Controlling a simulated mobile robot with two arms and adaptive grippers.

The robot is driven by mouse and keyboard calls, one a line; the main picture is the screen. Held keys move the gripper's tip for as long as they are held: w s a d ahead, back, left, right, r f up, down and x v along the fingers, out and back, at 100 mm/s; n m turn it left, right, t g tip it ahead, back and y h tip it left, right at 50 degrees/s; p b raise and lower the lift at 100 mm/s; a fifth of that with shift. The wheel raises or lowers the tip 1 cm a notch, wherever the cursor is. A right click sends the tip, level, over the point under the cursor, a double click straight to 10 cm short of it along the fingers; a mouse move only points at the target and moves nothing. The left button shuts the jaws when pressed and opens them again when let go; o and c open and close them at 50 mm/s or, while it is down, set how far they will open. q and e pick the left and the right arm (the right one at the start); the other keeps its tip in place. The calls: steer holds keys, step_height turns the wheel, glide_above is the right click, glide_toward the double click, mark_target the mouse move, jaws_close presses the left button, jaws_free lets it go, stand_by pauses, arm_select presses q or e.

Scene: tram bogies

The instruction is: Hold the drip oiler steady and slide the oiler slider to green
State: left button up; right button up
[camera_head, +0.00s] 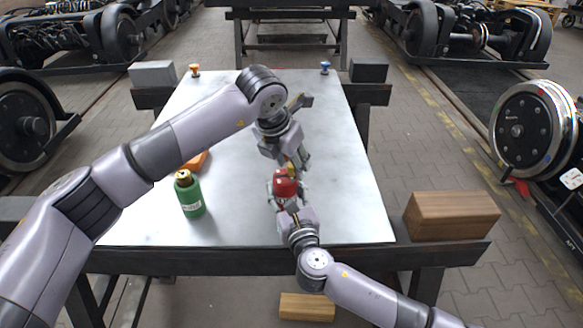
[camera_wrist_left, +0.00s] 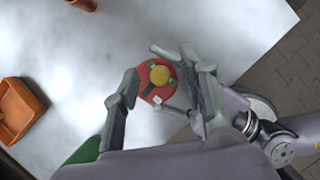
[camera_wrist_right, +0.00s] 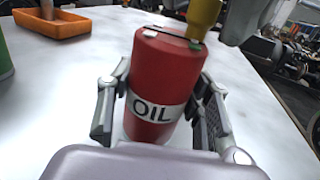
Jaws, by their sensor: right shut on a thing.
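The drip oiler is a red cylinder (camera_head: 285,186) with an "OIL" label (camera_wrist_right: 152,108) and a brass knob on top (camera_wrist_left: 160,75). It stands upright near the table's front edge. My right gripper (camera_head: 284,192) is shut around its body from the front. My left gripper (camera_head: 297,166) is open just above its top; in the left wrist view its fingers lie either side of the red top. The right wrist view shows a dark slot on the top, with a white mark (camera_wrist_right: 150,33) and a green mark (camera_wrist_right: 195,46). I cannot tell the slider's exact position.
A green bottle (camera_head: 189,197) stands to the left, near an orange tray (camera_wrist_right: 52,24). A wooden block (camera_head: 451,215) lies at the right front corner. Small orange and blue knobbed items (camera_head: 325,68) stand at the far edge. The table's right side is clear.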

arm_select(q)
steer(key=v, duration=1.2)
arm_select(e)
steer(key=o, duration=1.3)
